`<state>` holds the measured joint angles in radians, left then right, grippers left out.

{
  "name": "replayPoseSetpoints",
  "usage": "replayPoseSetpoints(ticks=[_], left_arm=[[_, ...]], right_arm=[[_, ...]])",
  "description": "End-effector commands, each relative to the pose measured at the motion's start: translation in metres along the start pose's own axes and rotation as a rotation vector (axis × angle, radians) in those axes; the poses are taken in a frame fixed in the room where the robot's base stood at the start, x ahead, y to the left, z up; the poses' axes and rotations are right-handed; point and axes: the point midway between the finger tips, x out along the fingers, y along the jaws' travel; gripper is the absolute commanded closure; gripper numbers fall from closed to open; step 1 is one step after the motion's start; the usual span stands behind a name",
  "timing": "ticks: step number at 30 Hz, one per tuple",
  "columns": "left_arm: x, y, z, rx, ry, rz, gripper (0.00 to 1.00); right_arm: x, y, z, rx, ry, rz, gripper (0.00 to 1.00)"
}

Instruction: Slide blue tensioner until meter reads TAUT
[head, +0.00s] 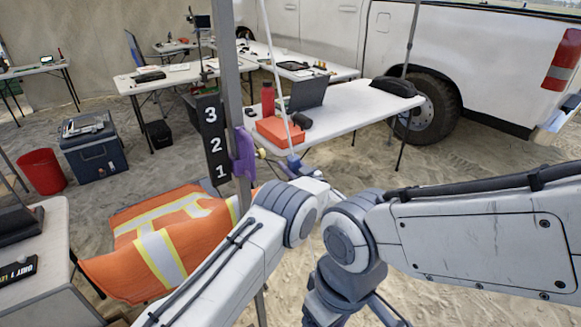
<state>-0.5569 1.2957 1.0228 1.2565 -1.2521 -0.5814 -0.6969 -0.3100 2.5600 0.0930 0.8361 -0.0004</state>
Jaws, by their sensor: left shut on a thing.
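A purple-blue tensioner (243,154) sits on an upright grey pole (233,75). It is beside a black plate (212,140) marked 3, 2 and 1 from top to bottom, at about the height of the 2 and 1. My left gripper (262,157) is at the right side of the tensioner, level with it, and is shut on it; its fingertips are small and partly hidden. A pale rod or line (277,75) runs down to near this gripper. I cannot make out a meter reading. My right arm comes in from the right, but its gripper is out of view.
An orange vest (163,257) lies behind my left arm. A white table (340,115) with a red case (280,130) and laptop stands behind the pole. A cooler (95,155) and red bin (42,172) are at left. Sandy ground is open at centre right.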

Motion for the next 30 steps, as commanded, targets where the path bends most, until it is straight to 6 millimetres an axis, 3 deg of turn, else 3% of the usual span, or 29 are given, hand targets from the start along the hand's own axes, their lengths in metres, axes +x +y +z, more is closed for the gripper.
replayPoseSetpoints(ticks=[1,3,15,30], left_arm=[[0.0,0.0,0.001,0.0,-0.001,0.001,0.5],[0.0,0.001,0.001,0.0,-0.002,0.001,0.28],[-0.007,0.001,0.002,0.001,-0.003,0.002,0.28],[-0.093,0.001,0.002,0.0,-0.002,0.003,0.28]], right_arm=[[0.0,0.0,0.0,0.0,0.0,0.0,0.28],[0.0,0.0,0.0,0.0,0.0,0.0,0.28],[0.003,0.0,0.0,0.0,0.0,0.0,0.28],[0.027,0.002,0.002,0.0,0.0,0.0,0.28]])
